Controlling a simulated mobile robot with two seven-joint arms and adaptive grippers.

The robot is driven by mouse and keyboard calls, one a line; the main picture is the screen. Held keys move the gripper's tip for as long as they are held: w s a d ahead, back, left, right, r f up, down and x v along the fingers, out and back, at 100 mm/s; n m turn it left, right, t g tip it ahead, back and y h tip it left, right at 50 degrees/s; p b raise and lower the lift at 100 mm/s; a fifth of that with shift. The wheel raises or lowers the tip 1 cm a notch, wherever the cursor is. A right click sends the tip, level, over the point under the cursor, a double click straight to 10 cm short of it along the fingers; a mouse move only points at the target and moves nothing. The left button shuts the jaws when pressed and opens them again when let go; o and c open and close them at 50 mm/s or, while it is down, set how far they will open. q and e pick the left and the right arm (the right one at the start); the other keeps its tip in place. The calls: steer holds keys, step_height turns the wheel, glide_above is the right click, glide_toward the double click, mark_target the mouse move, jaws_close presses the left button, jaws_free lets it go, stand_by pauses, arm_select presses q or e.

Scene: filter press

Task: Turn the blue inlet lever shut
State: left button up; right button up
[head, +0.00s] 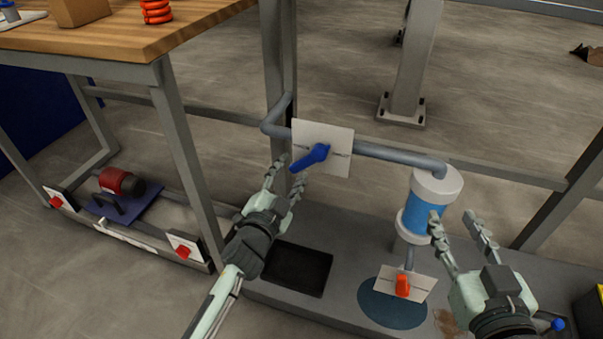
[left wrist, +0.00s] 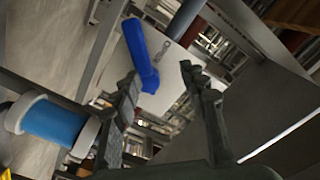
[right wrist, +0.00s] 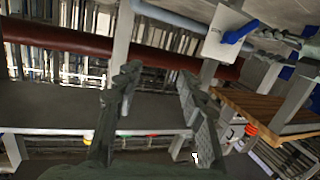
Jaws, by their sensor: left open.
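The blue inlet lever (head: 311,157) sits on a white plate (head: 335,136) on the grey pipe. It lies nearly along the pipe in the head view, tilted down to the left. My left gripper (head: 287,172) is open just left of and below the lever. In the left wrist view the lever (left wrist: 140,55) lies ahead of the open fingers (left wrist: 159,75), nearer one finger; I cannot tell whether they touch. My right gripper (head: 455,218) is open and empty, beside the blue filter housing (head: 420,218). The lever also shows in the right wrist view (right wrist: 240,32).
An orange lever (head: 402,286) sits below the housing, above a dark round mat (head: 375,312). A wooden bench (head: 140,38) stands at upper left. A red pump (head: 115,181) and red valves are at lower left. A grey post (head: 279,60) stands behind my left gripper.

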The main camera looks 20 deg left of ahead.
mark_target(300, 168)
arm_select(q)
steer(key=f+b, duration=0.1)
steer(key=f, duration=0.1)
steer(key=w+f+b, duration=0.1)
steer(key=f, duration=0.1)
steer(key=shift+w+b, duration=0.1)
steer(key=shift+b, duration=0.3)
steer(key=w, duration=0.7)
steer(key=shift+d+b, duration=0.15)
steer(key=shift+b, duration=0.15)
arm_select(e)
steer(key=s+a+r+t+y, duration=0.1)
steer(key=r+t, duration=0.3)
steer(key=r, duration=0.4)
steer(key=s+a+r+t+y, duration=0.2)
steer(key=s+r+t+y, duration=0.1)
steer(key=r, duration=0.5)
steer(key=shift+s+r+t+y, duration=0.2)
steer(key=shift+s+t+y, duration=0.1)
steer(key=shift+s+t, duration=0.55)
arm_select(q)
steer(key=shift+c, duration=0.2)
steer(key=shift+s, duration=0.1)
jaws_close()
arm_select(e)
steer(key=shift+w, duration=0.1)
